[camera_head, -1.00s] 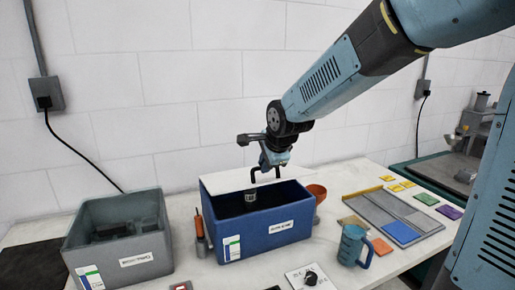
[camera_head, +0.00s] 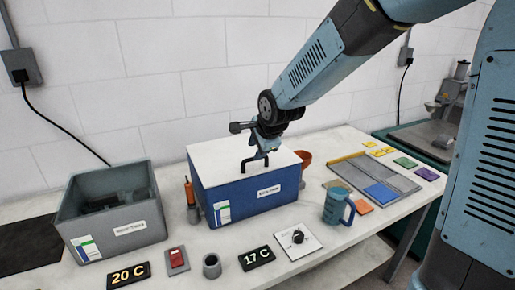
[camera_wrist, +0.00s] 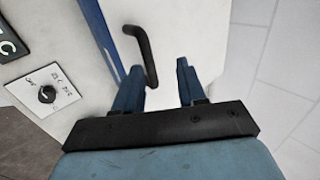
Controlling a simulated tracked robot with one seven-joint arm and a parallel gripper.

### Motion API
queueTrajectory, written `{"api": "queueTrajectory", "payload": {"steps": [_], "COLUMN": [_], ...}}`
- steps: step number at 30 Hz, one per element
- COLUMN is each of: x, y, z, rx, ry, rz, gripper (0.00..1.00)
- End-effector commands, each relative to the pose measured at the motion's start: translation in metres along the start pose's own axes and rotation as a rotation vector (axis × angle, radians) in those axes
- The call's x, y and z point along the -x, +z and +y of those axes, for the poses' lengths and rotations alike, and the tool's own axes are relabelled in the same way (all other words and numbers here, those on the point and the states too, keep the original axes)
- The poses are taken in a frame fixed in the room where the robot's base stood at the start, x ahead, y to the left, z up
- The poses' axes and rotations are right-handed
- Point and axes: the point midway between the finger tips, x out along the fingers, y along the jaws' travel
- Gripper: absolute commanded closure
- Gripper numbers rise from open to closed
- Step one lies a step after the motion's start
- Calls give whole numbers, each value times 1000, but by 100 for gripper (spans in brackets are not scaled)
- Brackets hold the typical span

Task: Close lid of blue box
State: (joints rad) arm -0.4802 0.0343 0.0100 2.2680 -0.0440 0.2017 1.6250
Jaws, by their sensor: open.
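The blue box (camera_head: 240,200) stands on the white table with labels on its front. Its white lid (camera_head: 222,156) lies flat over the top, and the inside is hidden. A black handle (camera_head: 255,160) stands up near the lid's front edge; it also shows in the wrist view (camera_wrist: 146,52). My gripper (camera_head: 263,146) is just above the lid at the handle. In the wrist view my gripper (camera_wrist: 157,85) is open, with the lower end of the handle between its blue fingers, not clamped.
A grey open bin (camera_head: 112,213) stands left of the box. A red switch (camera_head: 177,259), a grey cup (camera_head: 212,266), a 17 C display (camera_head: 256,257) and a knob plate (camera_head: 298,238) lie in front. A blue mug (camera_head: 338,206) and a sectioned tray (camera_head: 375,180) are at right.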

Motion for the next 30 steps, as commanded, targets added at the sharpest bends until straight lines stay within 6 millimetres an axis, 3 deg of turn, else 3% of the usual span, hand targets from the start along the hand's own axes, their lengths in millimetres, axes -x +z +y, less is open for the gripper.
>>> {"api": "queueTrajectory", "payload": {"steps": [8, 30], "x": [13, 119], "y": [-1, 1], "z": [-1, 1], "rx": [-1, -1], "ry": [-3, -3], "rz": [1, 0], "gripper": [60, 60]}}
